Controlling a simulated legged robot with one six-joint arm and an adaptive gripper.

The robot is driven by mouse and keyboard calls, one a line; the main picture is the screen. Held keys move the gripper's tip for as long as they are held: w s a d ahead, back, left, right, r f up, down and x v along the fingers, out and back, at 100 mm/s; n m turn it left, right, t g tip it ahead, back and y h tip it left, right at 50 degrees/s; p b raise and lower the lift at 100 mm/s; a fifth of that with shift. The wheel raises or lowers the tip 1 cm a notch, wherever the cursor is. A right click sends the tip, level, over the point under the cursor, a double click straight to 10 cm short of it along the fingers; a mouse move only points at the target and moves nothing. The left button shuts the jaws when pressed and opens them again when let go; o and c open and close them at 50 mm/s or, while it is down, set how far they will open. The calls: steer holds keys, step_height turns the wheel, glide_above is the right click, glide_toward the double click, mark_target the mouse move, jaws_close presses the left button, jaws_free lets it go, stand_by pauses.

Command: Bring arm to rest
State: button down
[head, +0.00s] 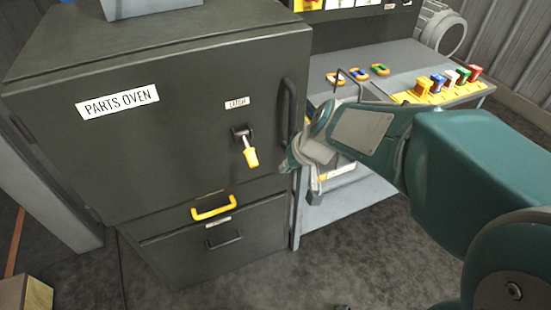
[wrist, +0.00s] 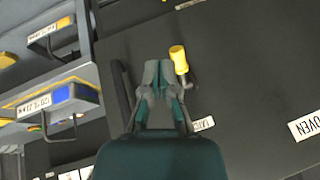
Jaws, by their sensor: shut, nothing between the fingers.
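My arm reaches in from the right in the head view, and my gripper (head: 290,162) is near the front of the dark parts oven (head: 150,150). In the wrist view my gripper (wrist: 158,75) is shut and empty. Its fingertips are beside the yellow-tipped latch lever (wrist: 179,60); I cannot tell whether they touch it. In the head view the latch lever (head: 250,155) hangs down, slightly tilted, to the left of my gripper. The oven door looks closed. My arm hides part of the bench behind it.
A black vertical handle (head: 289,112) is on the oven's right edge. A yellow handle (head: 213,207) sits above a lower drawer (head: 222,240). A grey workbench (head: 400,62) with coloured parts (head: 455,78) stands to the right. Grey floor (head: 310,275) is open in front.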

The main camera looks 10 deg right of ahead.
steer(key=shift+s+d+r, duration=0.25)
steer(key=shift+s+d, duration=0.2)
steer(key=shift+s, duration=0.2)
steer(key=s+d+r+h, duration=0.2)
steer(key=s+r, duration=0.1)
steer(key=s, duration=0.4)
steer(key=s+d+r+m+t+h, duration=0.1)
steer(key=s+d+r+h, duration=0.1)
steer(key=s, duration=0.5)
steer(key=shift+d+r, duration=0.5)
steer(key=shift+d, duration=0.3)
steer(key=shift+s, duration=0.1)
